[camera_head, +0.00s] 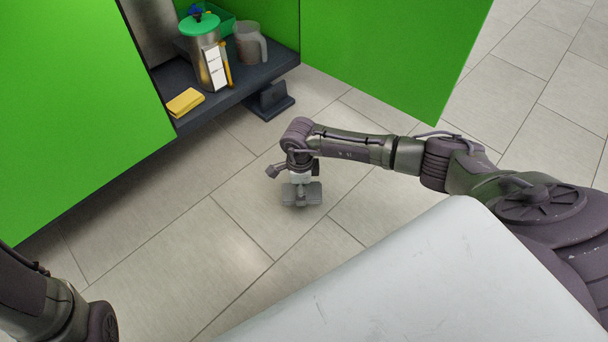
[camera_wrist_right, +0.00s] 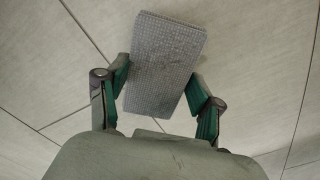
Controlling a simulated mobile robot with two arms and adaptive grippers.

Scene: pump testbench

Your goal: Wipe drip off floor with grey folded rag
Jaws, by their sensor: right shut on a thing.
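The grey folded rag (camera_wrist_right: 165,65) is between the fingers of my right gripper (camera_wrist_right: 160,98) in the right wrist view, with floor tiles behind it. In the head view my right gripper (camera_head: 300,184) points down, low over the floor (camera_head: 245,235), and the rag (camera_head: 315,195) shows at its fingertips. I cannot tell whether the rag touches the floor. I cannot make out a drip; only a soft bright sheen shows on the tiles. Part of my left arm shows at the lower left; its gripper is out of view.
A dark shelf (camera_head: 252,87) at the upper left bears a yellow cloth (camera_head: 185,102), a green-lidded canister (camera_head: 207,60) and a grey jug (camera_head: 250,44). Green panels (camera_head: 385,50) flank it. A dark pedal-like block (camera_head: 270,100) stands below the shelf edge. Floor left of my right gripper is clear.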

